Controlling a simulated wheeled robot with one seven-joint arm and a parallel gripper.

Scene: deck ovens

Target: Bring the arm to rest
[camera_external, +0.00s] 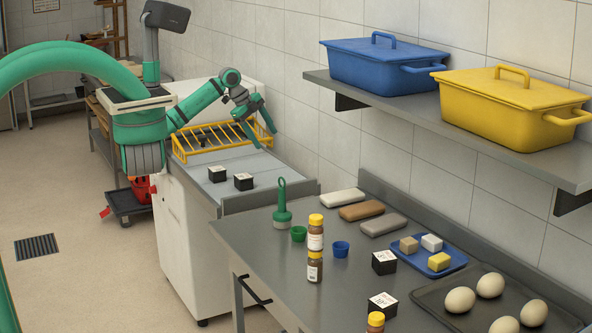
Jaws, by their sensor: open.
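My gripper (262,127) is at the end of my green arm, bent forward and down from the column. It hangs open, its fingers pointing down above the right end of a yellow wire rack (212,147). I see nothing between the fingers. The rack stands at the back of a white oven unit (182,235) with a grey top. Two black-and-white cubes, a left one (217,174) and a right one (243,181), sit on that top in front of the rack.
A steel table (240,240) at the front right holds a green-handled tool (282,205), bottles (315,265), small cups, bars, a blue tray (402,258) and a dark tray of eggs (430,297). A wall shelf (440,118) above carries a blue (380,72) and a yellow lidded pan (500,110).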

